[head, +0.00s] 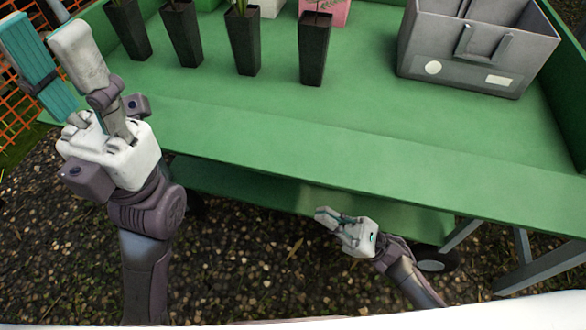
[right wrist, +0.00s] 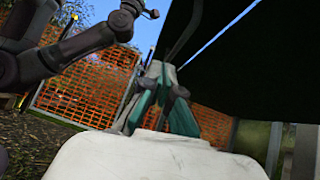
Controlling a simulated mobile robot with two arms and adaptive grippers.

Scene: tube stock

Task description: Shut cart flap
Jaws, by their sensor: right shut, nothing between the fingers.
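The green cart's flap (head: 340,155) runs along its near side. It is folded down outward from the bed, and a crease separates it from the cart bed (head: 370,95). My right gripper (head: 322,217) is shut and empty, low in front of the flap's near edge. In the right wrist view its teal-lined fingers (right wrist: 162,85) are together, below a dark panel (right wrist: 245,60) that looks like the flap's underside. I cannot tell whether they touch it. My left gripper (head: 58,60) is open and empty, raised off the cart's left end, with its teal inner pad showing.
Several dark pots (head: 314,50) with plants stand on the bed. A grey crate (head: 475,60) stands at the right and a pink box (head: 330,8) at the back. Orange mesh fencing (right wrist: 85,85) stands beyond. A grey leg (head: 540,268) and wheel (head: 432,265) are below the cart.

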